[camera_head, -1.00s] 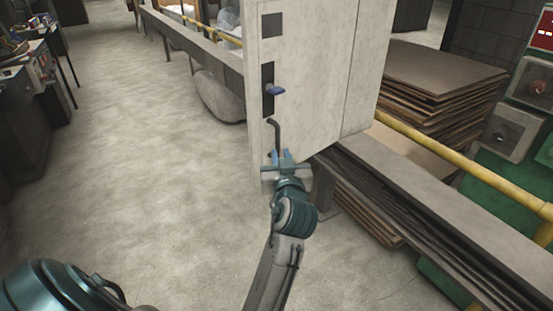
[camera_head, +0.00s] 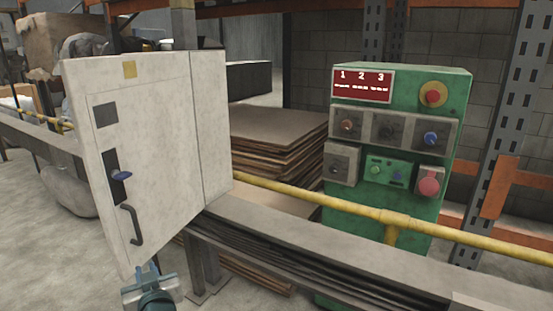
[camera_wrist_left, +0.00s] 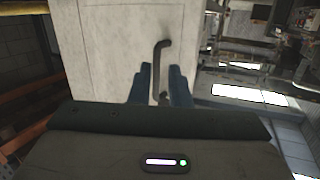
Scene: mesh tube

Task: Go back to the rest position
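My left gripper (camera_head: 148,270) shows at the bottom left of the head view, just below the dark bent handle (camera_head: 133,225) on the light grey cabinet door (camera_head: 165,190). In the left wrist view the two blue fingers of the left gripper (camera_wrist_left: 162,82) stand apart, with the handle (camera_wrist_left: 160,60) showing in the gap and beyond them. The handle appears clear of the fingers in the head view. My right gripper is in neither view.
A green control panel (camera_head: 405,130) with buttons and a red display stands at the right. A yellow rail (camera_head: 310,197) and a grey beam (camera_head: 300,240) run in front of stacked brown sheets (camera_head: 275,135). Bare floor (camera_head: 50,240) lies at the left.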

